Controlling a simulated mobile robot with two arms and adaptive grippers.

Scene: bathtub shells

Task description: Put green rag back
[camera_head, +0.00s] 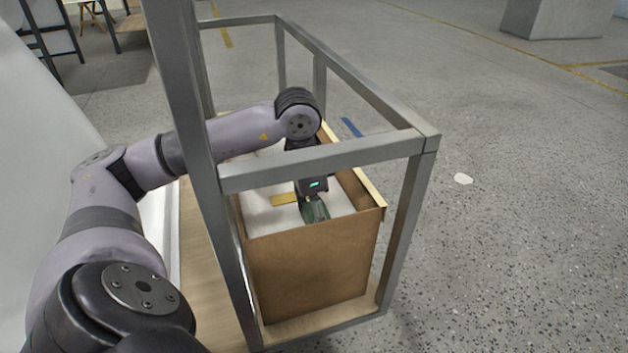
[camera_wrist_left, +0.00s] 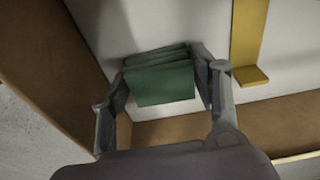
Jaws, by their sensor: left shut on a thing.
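The green rag (camera_wrist_left: 160,82) is a folded dark green cloth between the fingers of my left gripper (camera_wrist_left: 163,90), seen in the left wrist view. The gripper is shut on it. In the head view the left gripper (camera_head: 314,210) points down into an open brown box (camera_head: 315,265), near its front wall. The rag shows there only as a small dark green patch (camera_head: 315,211), largely covered by the gripper. In the wrist view the rag is over the box's pale inside; I cannot tell whether it touches it. My right gripper is not in view.
A grey metal frame (camera_head: 320,162) surrounds the box, with a bar crossing in front of my left wrist. A yellow strip (camera_wrist_left: 247,45) lies inside the box, beside the gripper. The box stands on a wooden board (camera_head: 330,318). Open concrete floor (camera_head: 520,220) lies to the right.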

